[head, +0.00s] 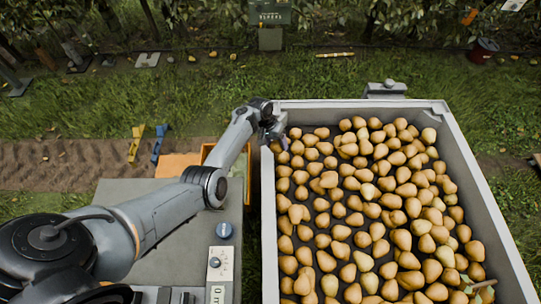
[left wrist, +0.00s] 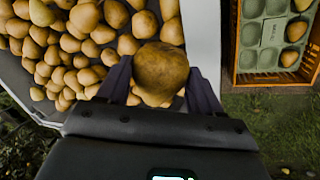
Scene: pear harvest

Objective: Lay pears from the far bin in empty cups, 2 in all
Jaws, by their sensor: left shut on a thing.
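My left gripper (head: 276,136) is at the far left corner of the large grey bin (head: 360,104), which is full of yellow-brown pears (head: 400,238). In the left wrist view its two dark fingers (left wrist: 160,88) are shut on a brown pear (left wrist: 161,68), near the bin's pale wall (left wrist: 202,38). A grey-green cup tray (left wrist: 266,57) lies in an orange crate (left wrist: 238,62) at the right of that view. Several of its cups show empty, and pears sit in its right-hand cups (left wrist: 289,57). In the head view my arm mostly hides the crate (head: 208,149). My right gripper is not in view.
Grass borders the bin.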

